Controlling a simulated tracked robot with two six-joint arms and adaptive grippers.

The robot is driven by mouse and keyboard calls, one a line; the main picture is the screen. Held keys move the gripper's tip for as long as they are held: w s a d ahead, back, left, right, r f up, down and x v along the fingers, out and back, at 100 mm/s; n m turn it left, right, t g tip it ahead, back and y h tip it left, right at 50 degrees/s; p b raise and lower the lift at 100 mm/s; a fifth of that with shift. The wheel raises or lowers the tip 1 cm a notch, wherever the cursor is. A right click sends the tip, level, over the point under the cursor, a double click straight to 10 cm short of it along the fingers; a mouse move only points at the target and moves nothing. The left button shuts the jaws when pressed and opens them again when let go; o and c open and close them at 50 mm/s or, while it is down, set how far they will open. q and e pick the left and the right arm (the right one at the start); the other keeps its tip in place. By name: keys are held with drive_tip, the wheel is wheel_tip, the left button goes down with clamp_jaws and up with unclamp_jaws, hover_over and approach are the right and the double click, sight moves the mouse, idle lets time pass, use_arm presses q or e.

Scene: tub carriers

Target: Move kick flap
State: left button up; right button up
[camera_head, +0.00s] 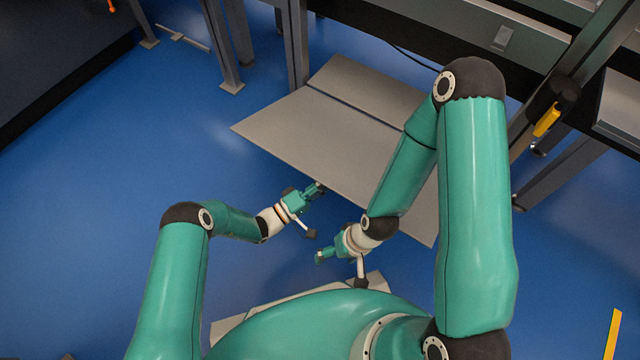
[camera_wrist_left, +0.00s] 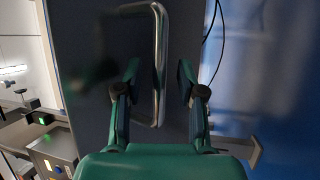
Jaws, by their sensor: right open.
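The kick flap appears to be the wide grey panel (camera_head: 320,135) in the head view, with a seam across its far part. My right forearm covers part of its right side. My left gripper (camera_head: 314,211) is at the panel's near edge, its fingers spread. In the left wrist view, the left gripper (camera_wrist_left: 158,85) is open, with a shiny metal handle (camera_wrist_left: 158,60) on a dark surface seen between its fingers; contact cannot be told. My right gripper (camera_head: 341,270) is open and empty, below the near edge, right of the left one.
Grey metal posts (camera_head: 297,50) stand behind the panel. A dark frame with a yellow part (camera_head: 546,121) is at the right. The blue floor (camera_head: 120,150) is clear at the left. A yellow floor strip (camera_head: 613,335) lies at the lower right.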

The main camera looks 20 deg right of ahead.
use_arm(q)
drive_tip(key=shift+w+d+r, duration=0.1)
drive_tip(key=shift+w+d, duration=0.05)
drive_tip(key=shift+d, duration=0.3)
clamp_jaws()
